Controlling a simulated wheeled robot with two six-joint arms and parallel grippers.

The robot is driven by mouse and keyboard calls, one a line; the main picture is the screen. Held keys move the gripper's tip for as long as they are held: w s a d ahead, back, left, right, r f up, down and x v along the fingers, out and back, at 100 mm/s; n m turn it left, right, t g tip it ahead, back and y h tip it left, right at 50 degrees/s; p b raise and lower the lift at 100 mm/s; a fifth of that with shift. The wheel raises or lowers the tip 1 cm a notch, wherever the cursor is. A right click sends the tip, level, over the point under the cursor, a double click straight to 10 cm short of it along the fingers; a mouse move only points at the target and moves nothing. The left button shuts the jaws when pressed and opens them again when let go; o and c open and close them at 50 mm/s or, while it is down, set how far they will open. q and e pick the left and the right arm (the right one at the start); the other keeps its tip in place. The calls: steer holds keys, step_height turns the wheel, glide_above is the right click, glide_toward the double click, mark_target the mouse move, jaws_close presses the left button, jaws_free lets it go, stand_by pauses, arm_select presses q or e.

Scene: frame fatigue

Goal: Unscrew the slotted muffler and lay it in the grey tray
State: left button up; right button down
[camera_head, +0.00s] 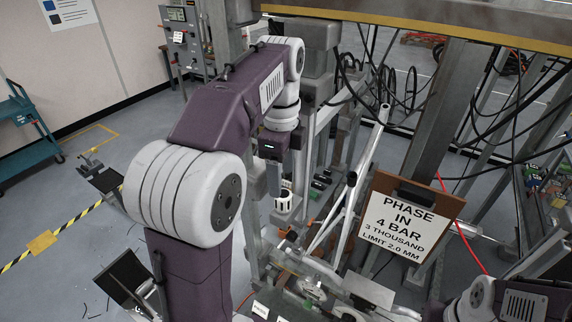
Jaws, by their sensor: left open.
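A small white cylinder with dark slots (284,202), which looks like the slotted muffler, stands upright near the middle of the view. My left gripper (274,190) points down from the purple arm, just above and to the left of the cylinder. It is open; one finger shows clearly, and I cannot tell whether it touches the cylinder. I cannot make out the grey tray for certain. My right arm shows only at the bottom right corner, and its gripper is out of view.
A grey metal frame (432,110) with hanging black cables stands at the right. A sign board (396,226) hangs in front of it. Machine parts crowd the bottom middle.

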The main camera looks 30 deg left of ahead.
mark_target(283, 193)
arm_select(q)
steer(key=f, duration=0.2)
steer(key=w+f, duration=0.1)
steer(key=f, duration=0.4)
steer(key=shift+w, duration=0.3)
steer(key=shift+s+f, duration=0.3)
steer(key=shift+s, duration=0.15)
steer(key=shift+w+f, duration=0.1)
steer(key=shift+w, duration=0.1)
steer(key=c, duration=0.3)
steer(key=shift+w, duration=0.1)
steer(key=c, duration=1)
steer(key=o, duration=0.6)
steer(key=shift+c, duration=0.2)
steer(key=c, duration=0.5)
jaws_close()
steer(key=n, duration=1.5)
steer(key=shift+a, duration=0.1)
steer(key=n, duration=1.2)
steer(key=shift+a+n, duration=0.1)
steer(key=shift+n, duration=0.2)
steer(key=o, duration=1)
jaws_free()
arm_select(e)
steer(key=shift+w+f, duration=0.25)
steer(key=shift+w, duration=0.25)
